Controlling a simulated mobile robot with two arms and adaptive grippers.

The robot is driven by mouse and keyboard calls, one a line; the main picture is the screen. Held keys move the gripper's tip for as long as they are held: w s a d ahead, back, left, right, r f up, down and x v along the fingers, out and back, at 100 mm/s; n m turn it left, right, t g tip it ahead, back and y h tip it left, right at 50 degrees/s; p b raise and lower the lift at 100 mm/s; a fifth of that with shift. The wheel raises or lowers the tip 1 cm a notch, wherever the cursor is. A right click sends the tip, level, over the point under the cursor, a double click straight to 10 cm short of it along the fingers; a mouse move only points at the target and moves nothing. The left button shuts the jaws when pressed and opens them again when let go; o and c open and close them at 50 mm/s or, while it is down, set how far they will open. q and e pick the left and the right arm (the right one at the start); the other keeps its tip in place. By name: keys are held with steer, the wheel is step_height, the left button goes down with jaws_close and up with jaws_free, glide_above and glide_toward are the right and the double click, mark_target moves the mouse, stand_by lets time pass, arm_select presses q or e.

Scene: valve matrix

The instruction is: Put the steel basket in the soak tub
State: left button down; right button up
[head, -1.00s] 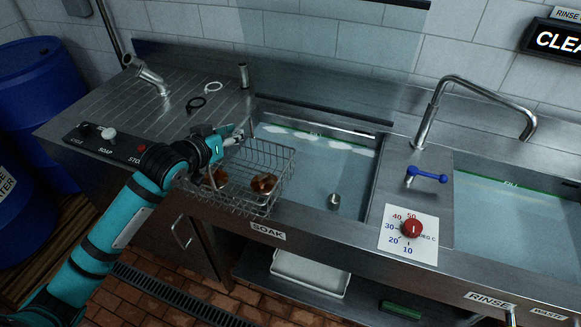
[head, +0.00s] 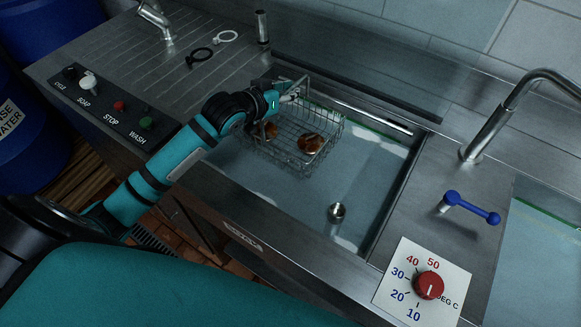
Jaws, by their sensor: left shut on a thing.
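The steel basket (head: 330,128) is a wire mesh basket with a few brown-orange pieces (head: 311,143) inside. My left gripper (head: 292,94) is shut on its rim at the back left. The basket is over the left part of the soak tub (head: 366,190), which holds bluish water. I cannot tell whether its bottom touches the water. A small round metal piece (head: 337,211) shows in the tub near its front. My right gripper is not in view.
A temperature dial with a red knob (head: 429,285) and a blue-handled lever (head: 470,207) sit right of the tub. A tall faucet (head: 515,105) stands behind them.

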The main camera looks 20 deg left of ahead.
arm_select(q)
steer(key=shift+w+f, duration=0.15)
steer(key=shift+f, duration=0.35)
step_height(320, 180, down, 10)
steer(key=shift+w+d, duration=0.1)
steer(key=shift+w, duration=0.05)
steer(key=c, duration=1.4)
jaws_free()
steer(key=shift+f, duration=0.15)
steer(key=shift+o, duration=0.2)
steer(key=shift+s, duration=0.2)
steer(key=v, duration=0.7)
steer(key=shift+s, duration=0.1)
